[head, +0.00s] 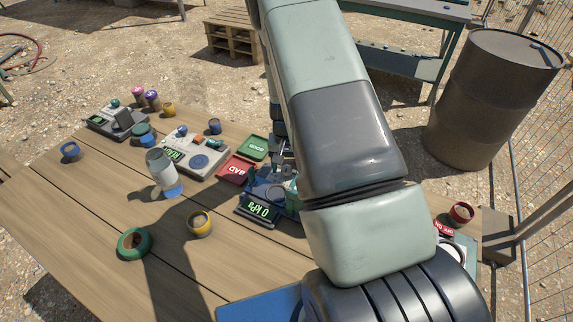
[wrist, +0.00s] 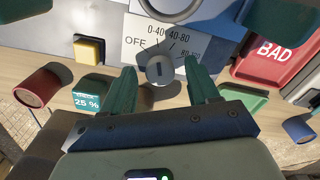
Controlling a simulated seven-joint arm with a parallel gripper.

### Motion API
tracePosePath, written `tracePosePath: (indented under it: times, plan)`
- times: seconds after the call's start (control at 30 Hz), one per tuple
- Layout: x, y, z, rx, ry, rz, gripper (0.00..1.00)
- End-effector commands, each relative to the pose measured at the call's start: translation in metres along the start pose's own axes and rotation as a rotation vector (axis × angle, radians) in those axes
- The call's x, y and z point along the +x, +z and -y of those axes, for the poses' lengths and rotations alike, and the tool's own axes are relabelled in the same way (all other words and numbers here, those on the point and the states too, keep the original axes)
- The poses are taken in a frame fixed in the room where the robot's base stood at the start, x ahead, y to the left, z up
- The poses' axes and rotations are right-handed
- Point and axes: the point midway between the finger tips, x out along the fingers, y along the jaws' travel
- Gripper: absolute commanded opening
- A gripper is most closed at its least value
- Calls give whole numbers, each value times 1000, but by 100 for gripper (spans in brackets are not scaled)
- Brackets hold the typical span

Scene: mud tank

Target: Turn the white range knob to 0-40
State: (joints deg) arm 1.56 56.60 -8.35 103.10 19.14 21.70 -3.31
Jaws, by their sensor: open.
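My gripper (wrist: 162,80) is open, with one dark green finger on each side of the knob. I cannot tell whether either finger touches it. In the head view my arm hides the knob; a device with a 0 kPa display (head: 258,210) shows beside my arm.
In the wrist view a yellow button (wrist: 90,50), a red cup (wrist: 38,88) and a 25 % display (wrist: 88,102) are left. A red BAD tray (wrist: 272,48) is right. In the head view a green GOOD tray (head: 254,147) is near my arm; the table's front left is mostly clear.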

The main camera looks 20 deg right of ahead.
Motion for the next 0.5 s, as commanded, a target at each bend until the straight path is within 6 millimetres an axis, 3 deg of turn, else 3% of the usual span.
tracePosePath:
  times: [0.17, 0.5]
  plan:
    - [-12, -1, 0, -1, -1, -2, 60]
    - [-79, -1, 0, -2, -1, -4, 60]
